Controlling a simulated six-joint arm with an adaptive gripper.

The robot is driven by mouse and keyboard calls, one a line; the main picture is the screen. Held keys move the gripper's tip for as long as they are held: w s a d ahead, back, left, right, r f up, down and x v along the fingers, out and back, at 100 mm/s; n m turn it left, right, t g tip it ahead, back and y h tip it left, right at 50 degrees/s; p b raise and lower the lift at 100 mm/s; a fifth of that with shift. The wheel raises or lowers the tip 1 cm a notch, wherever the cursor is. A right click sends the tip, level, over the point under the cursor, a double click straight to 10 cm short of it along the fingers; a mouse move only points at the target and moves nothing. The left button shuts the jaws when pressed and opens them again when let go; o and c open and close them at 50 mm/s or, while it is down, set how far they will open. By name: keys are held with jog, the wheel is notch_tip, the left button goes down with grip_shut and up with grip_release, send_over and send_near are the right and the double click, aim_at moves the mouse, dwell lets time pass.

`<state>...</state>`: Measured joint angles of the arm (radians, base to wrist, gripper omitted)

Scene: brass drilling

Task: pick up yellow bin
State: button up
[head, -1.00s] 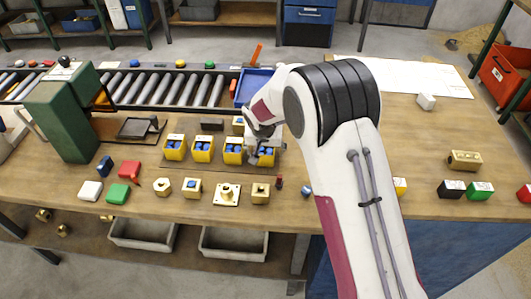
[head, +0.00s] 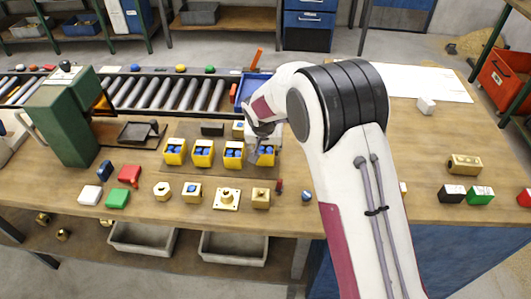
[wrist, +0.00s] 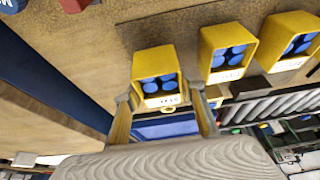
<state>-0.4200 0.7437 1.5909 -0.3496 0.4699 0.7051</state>
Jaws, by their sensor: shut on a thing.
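Several yellow bins with blue round parts inside stand in a row on the bench. The rightmost yellow bin (head: 267,158) is at my gripper (head: 262,146) in the head view, partly hidden by it. In the wrist view this bin (wrist: 154,62) sits between the two fingers of my gripper (wrist: 163,116), which are shut on its sides. It looks upright, with a white label on its near face. I cannot tell whether it is clear of the bench. Neighbouring bins (wrist: 228,50) stand close beside it, apart from the fingers.
A brass flanged block (head: 227,196) and other brass parts lie in front of the bins. A blue tray (head: 252,88) and a roller conveyor (head: 165,92) lie behind. A green machine (head: 62,125) stands left.

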notch_tip(320, 180, up, 8)
jog(key=shift+f, duration=0.2)
dwell(0.9)
jog(key=w+d+r+m, duration=0.1)
jog(key=d+r, duration=0.1)
jog(key=d, duration=0.9)
jog(key=w+d+r+m+h, duration=0.1)
jog(key=w+d+r+m, duration=0.1)
jog(key=d, duration=0.9)
jog(key=w+d+r+m, duration=0.1)
jog(key=d+r, duration=0.3)
jog(key=d, duration=0.8)
jog(key=shift+w+h, duration=0.4)
jog(key=shift+w, duration=0.35)
jog(key=shift+f, duration=0.15)
jog(key=shift+f, duration=2.35)
